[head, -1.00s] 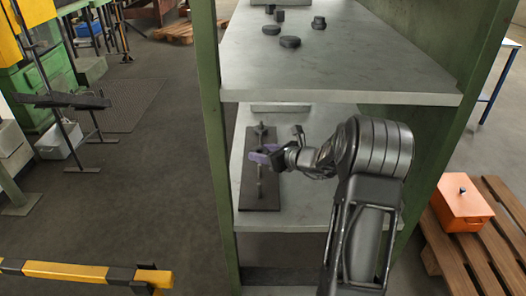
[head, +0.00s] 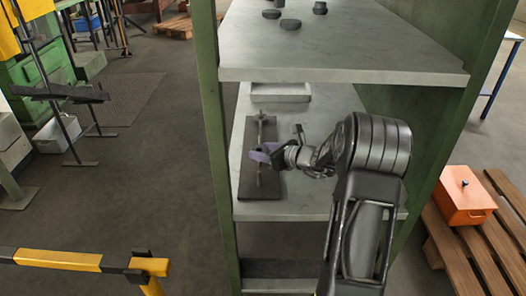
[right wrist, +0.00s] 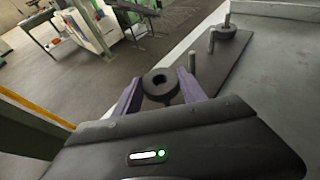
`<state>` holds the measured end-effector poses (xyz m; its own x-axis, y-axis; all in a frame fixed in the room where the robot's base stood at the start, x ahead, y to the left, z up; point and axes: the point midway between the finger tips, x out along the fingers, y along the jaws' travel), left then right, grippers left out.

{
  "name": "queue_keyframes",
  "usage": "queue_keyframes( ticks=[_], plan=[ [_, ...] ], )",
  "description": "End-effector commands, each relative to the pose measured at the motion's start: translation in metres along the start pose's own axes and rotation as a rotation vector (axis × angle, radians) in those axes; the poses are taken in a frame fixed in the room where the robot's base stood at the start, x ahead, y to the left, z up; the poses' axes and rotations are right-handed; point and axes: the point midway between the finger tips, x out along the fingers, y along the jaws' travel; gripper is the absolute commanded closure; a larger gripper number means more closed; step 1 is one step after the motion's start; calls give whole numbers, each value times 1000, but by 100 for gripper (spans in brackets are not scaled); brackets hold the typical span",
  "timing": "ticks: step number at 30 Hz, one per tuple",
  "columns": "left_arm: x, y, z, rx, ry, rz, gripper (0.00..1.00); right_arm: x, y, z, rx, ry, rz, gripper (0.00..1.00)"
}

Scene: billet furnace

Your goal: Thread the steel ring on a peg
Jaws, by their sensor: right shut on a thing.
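In the right wrist view, the dark steel ring (right wrist: 160,85) sits between the two purple fingers of my right gripper (right wrist: 159,88), its hole facing the camera. The gripper is shut on it. The peg board (right wrist: 201,75) lies on the lower shelf, just past the fingers. One upright peg (right wrist: 192,61) stands close beside the right finger, apart from the ring. Another peg (right wrist: 211,41) stands behind it. The far peg (right wrist: 227,20) has a dark disc (right wrist: 222,32) around its foot. In the head view my right gripper (head: 262,154) is over the board (head: 245,180). My left gripper is out of view.
The upper shelf (head: 340,55) overhangs the back of the lower shelf (head: 310,200) and carries several dark round parts. A light tray (head: 280,92) stands behind the board. A green post (head: 208,130) is close on the left. The lower shelf is clear around my forearm.

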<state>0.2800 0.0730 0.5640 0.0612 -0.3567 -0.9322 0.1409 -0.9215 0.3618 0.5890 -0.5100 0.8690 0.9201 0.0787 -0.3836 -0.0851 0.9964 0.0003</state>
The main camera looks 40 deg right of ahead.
Motion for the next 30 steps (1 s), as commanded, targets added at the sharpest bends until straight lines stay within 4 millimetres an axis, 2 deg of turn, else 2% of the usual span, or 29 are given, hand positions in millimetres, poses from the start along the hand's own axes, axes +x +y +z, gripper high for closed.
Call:
queue_keyframes(
  ticks=[9,10,18,26,30],
  plan=[
    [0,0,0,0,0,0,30,0,0,1,-1,-3,0,100],
    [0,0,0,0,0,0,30,0,0,1,-1,-3,0,50],
    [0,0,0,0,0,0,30,0,0,0,0,-1,0,28],
    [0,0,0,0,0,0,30,0,0,-2,1,2,0,26],
    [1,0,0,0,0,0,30,-6,-1,-1,0,2,-1,26]
  ],
)
